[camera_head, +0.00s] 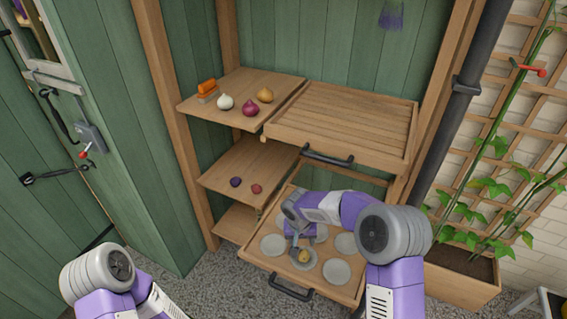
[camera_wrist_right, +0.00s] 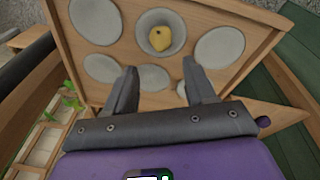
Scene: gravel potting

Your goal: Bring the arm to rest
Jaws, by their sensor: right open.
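My right arm reaches over an open lower wooden drawer (camera_head: 328,288), which holds several round grey dishes (camera_head: 336,272). My right gripper (camera_head: 299,248) is open and points down over the drawer. A small yellow bulb-like piece (camera_head: 304,257) sits in one dish close to the fingertips. In the right wrist view the fingers (camera_wrist_right: 159,78) are spread with nothing between them, and the yellow piece (camera_wrist_right: 160,38) lies in its dish beyond the tips, apart from them. My left arm shows at the lower left of the head view, but its gripper is out of the picture.
An upper slatted drawer (camera_head: 340,118) is also pulled out, above the lower one. A shelf at left holds an orange brush (camera_head: 207,90) and several bulbs; a lower shelf holds two small dark bulbs (camera_head: 257,189). A planter (camera_head: 462,285) and dark pipe stand at right.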

